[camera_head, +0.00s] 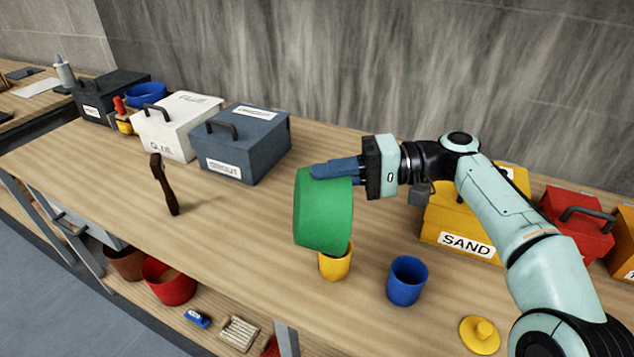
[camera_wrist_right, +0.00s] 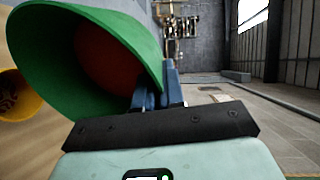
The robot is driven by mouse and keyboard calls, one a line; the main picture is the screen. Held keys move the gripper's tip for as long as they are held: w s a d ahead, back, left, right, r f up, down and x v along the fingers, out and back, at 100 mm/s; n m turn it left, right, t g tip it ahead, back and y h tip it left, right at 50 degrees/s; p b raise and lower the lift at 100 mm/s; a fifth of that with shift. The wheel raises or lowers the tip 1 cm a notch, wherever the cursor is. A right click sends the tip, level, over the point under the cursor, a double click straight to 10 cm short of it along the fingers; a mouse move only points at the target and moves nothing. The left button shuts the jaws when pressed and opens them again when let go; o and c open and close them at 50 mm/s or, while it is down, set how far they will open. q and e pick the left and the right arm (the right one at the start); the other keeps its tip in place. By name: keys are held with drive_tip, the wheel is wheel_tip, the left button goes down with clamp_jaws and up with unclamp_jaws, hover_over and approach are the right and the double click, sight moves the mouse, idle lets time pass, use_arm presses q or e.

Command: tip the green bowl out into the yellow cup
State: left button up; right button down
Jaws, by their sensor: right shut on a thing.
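The green bowl (camera_head: 323,212) is held on its side above the table in the head view, tilted with its base toward the left. My right gripper (camera_head: 335,168) is shut on its rim from the right. The bowl (camera_wrist_right: 40,45) also shows in the right wrist view, with a reddish-brown surface inside it. The yellow cup (camera_head: 335,266) stands upright on the table just below the bowl, its top partly hidden by it. In the wrist view the cup (camera_wrist_right: 18,97) shows dark and yellowish bits inside. My left gripper is not in view.
A blue cup (camera_head: 407,281) stands right of the yellow cup, and a yellow lid (camera_head: 479,335) lies at the front right. A yellow SAND box (camera_head: 470,222) and red box (camera_head: 577,224) are behind my arm. A grey-blue box (camera_head: 240,146) stands left. A dark brown tool (camera_head: 164,185) stands upright.

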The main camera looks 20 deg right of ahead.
drive_tip(key=shift+d+f+t+b, duration=0.15)
drive_tip(key=shift+d+t+b, duration=0.15)
drive_tip(key=shift+d, duration=0.1)
drive_tip(key=shift+s+d+y+b, duration=0.35)
drive_tip(key=shift+d+y+b, duration=0.35)
drive_tip(key=shift+d+y, duration=0.1)
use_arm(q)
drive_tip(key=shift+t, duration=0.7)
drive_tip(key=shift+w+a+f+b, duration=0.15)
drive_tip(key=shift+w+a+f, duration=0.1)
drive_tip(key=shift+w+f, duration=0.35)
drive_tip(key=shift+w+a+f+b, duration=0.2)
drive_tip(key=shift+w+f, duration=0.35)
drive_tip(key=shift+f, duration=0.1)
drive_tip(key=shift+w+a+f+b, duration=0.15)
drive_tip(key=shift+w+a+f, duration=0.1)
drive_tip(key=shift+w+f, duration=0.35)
use_arm(e)
drive_tip(key=shift+s+d+y, duration=0.25)
drive_tip(key=shift+d+y, duration=0.25)
drive_tip(key=shift+d, duration=0.05)
